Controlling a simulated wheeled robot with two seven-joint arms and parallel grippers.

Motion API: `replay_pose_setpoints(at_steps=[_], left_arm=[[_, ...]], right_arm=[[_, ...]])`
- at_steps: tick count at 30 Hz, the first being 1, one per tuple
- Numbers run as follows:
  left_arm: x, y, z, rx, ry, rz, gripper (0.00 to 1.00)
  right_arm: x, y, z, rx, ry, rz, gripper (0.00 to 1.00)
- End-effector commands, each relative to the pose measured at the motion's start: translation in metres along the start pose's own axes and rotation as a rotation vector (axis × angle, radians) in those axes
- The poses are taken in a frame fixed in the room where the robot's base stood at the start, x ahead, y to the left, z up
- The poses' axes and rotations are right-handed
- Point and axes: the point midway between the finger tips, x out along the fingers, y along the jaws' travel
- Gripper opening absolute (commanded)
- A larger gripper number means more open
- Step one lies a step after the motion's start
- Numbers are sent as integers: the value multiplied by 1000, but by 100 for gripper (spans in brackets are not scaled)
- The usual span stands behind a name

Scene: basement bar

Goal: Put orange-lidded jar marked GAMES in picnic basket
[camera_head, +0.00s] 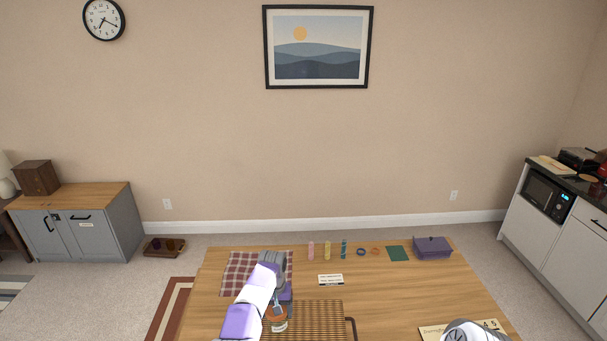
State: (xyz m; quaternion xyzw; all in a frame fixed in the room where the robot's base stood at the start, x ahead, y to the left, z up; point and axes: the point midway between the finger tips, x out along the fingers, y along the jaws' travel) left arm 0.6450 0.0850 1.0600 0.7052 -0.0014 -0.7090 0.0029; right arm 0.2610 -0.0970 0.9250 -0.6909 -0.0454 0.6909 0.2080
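The orange-lidded jar (278,324) is at the bottom centre, at the left part of a brown woven surface that looks like the picnic basket (318,318). A dark curved handle shows at its right side. The label on the jar is too small to read. My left gripper (277,308) reaches down from above, with its fingers at the orange lid. Whether the fingers press on the lid is too small to tell, and whether the jar is inside the basket or above it is unclear. Of my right arm only a rounded grey-white part shows at the bottom right; its gripper is out of view.
The wooden table (385,290) holds a checked cloth (238,270), several small bottles and rings, a green square (398,254), a purple box (432,247), a white card (331,280) and a paper sign (440,331). The table right of the basket is mostly clear.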

Motion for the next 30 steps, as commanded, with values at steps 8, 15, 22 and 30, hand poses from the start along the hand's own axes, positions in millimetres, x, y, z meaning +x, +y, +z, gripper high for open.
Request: replay_pose_setpoints(at_steps=[8, 15, 22, 30], left_arm=[[-1, 0, -1, 0, 0, 1, 22], [-1, -1, -1, 0, 2, 0, 22], [-2, -12, 6, 0, 0, -2, 22], [-1, -29, 23, -1, 1, 0, 22]], right_arm=[[0, 0, 0, 0, 0, 0, 44], [0, 0, 0, 0, 0, 0, 44], [4, 1, 0, 0, 0, 0, 44], [9, 3, 0, 0, 0, 0, 44]])
